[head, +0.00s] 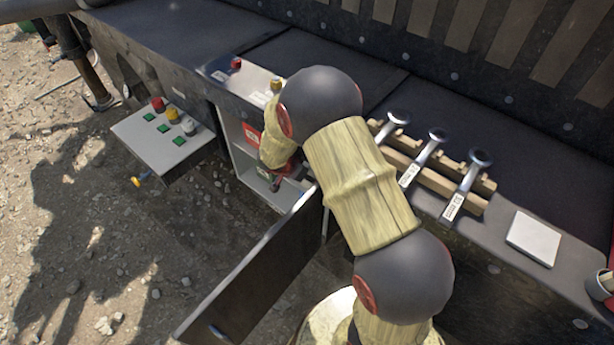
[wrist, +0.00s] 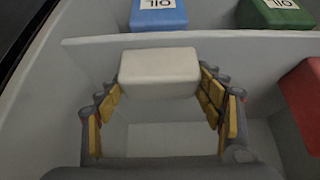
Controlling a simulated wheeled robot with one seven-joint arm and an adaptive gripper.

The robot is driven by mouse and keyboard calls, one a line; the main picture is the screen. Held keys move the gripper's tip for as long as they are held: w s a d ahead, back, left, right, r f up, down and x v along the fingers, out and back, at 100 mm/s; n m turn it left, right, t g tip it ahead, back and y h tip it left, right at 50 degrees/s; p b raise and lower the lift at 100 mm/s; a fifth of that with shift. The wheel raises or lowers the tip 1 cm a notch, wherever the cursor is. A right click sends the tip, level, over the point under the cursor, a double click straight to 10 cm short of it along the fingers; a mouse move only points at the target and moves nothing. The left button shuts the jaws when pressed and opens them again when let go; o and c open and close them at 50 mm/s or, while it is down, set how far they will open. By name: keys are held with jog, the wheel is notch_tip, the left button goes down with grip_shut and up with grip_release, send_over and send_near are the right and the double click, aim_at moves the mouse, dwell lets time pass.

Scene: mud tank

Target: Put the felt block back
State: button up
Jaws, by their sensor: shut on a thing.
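The felt block (wrist: 159,73) is a pale, off-white block in the wrist view. My gripper (wrist: 160,84) has its yellow-padded fingers on both sides of the block and is shut on it. The block is over or inside a pale compartment of a divided tray (wrist: 250,46), close to a divider; its exact height above the floor is hard to tell. In the head view my gripper (head: 284,181) reaches into the open cabinet (head: 243,160), and the felt block is hidden there.
Beyond the divider are a blue block (wrist: 158,14) and a green block (wrist: 276,12); a red block (wrist: 303,95) is at the right. The cabinet door (head: 255,280) stands open. Several spanners (head: 430,155) and a white pad (head: 533,238) lie on the ledge.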

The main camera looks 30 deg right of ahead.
jog(key=shift+f, duration=0.15)
jog(key=o, duration=1.1)
jog(key=shift+r, duration=0.2)
jog(key=s+a, duration=0.1)
jog(key=a, duration=0.3)
jog(key=s+a, duration=0.2)
jog(key=a, duration=0.2)
jog(key=s+a+r+p, duration=0.1)
jog(key=a, duration=0.3)
jog(key=shift+s, duration=0.15)
